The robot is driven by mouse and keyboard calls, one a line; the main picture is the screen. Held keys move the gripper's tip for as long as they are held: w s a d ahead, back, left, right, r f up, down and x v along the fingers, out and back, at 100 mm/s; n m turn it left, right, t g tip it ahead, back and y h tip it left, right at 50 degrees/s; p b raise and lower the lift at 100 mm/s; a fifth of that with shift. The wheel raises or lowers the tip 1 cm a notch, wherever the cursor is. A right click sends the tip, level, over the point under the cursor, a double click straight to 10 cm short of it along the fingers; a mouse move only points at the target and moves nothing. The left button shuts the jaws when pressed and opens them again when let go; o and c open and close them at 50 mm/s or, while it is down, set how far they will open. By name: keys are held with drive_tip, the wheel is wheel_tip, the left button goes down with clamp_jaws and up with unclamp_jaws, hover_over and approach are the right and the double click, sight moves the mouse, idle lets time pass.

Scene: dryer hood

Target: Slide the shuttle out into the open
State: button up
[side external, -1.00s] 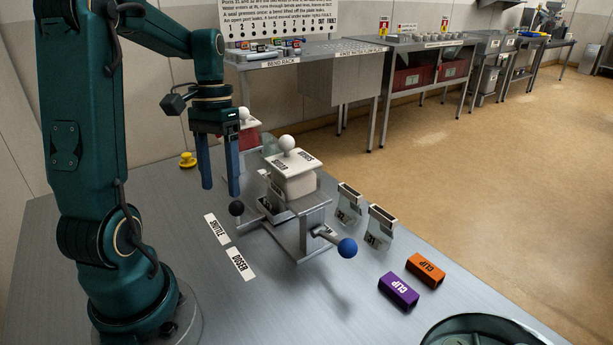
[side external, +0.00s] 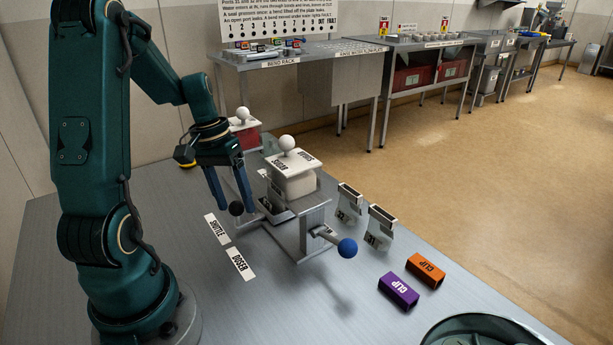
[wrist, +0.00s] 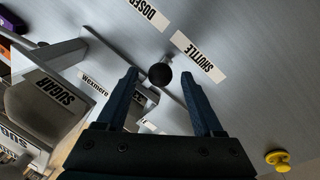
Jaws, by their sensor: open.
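The shuttle's black ball knob (side external: 236,208) sticks out on a thin rod from the left side of the white-topped hopper stand (side external: 296,186), near the SHUTTLE label (side external: 216,229). In the wrist view the knob (wrist: 160,75) shows between the two blue fingertips. My gripper (side external: 234,207) is open, with its fingers tilted down around or just above the knob; I cannot tell whether they touch it. The shuttle's body is mostly hidden under the hopper. The SHUTTLE label also shows in the wrist view (wrist: 198,57).
A blue ball knob (side external: 347,248) is on the stand's front right, near two small labelled holders (side external: 378,226). Orange (side external: 425,269) and purple (side external: 398,290) CLIP blocks lie at the right. The front of the table is clear.

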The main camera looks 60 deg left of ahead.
drive_tip(key=shift+d+f, duration=0.1)
drive_tip(key=shift+f, duration=0.15)
clamp_jaws()
idle(1.4)
